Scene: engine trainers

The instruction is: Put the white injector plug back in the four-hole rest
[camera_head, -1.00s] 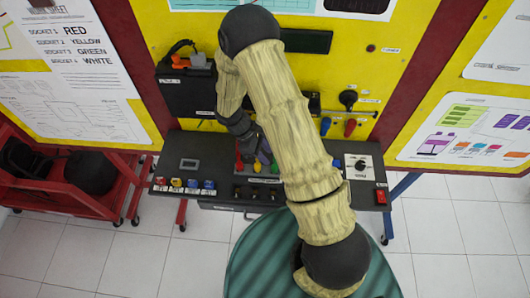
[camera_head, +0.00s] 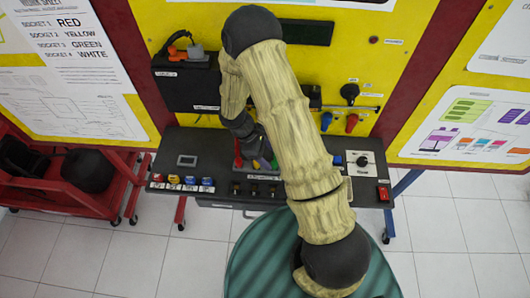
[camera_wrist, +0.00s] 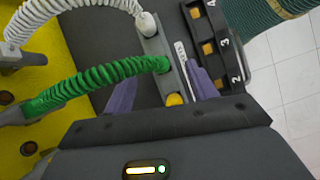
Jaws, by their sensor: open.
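The white injector plug (camera_wrist: 147,24) stands at the upper end of a grey bar with holes, which looks like the rest (camera_wrist: 154,46). Whether the plug is fully seated in a hole cannot be told. Its white ribbed cable (camera_wrist: 75,8) arcs off to the left. A green plug (camera_wrist: 164,64) and a yellow plug (camera_wrist: 174,99) sit lower on the same bar. My gripper (camera_wrist: 165,80) is open, its purple fingers on either side of the bar near the green and yellow plugs, not around the white one. In the head view, my arm hides most of the rest.
A black block with numbered sockets (camera_wrist: 219,66) lies just right of the bar. The green cable (camera_wrist: 85,83) crosses left of the fingers. In the head view, the dark bench (camera_head: 205,150) carries coloured buttons (camera_head: 181,182) at left and a dial (camera_head: 361,161) at right.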

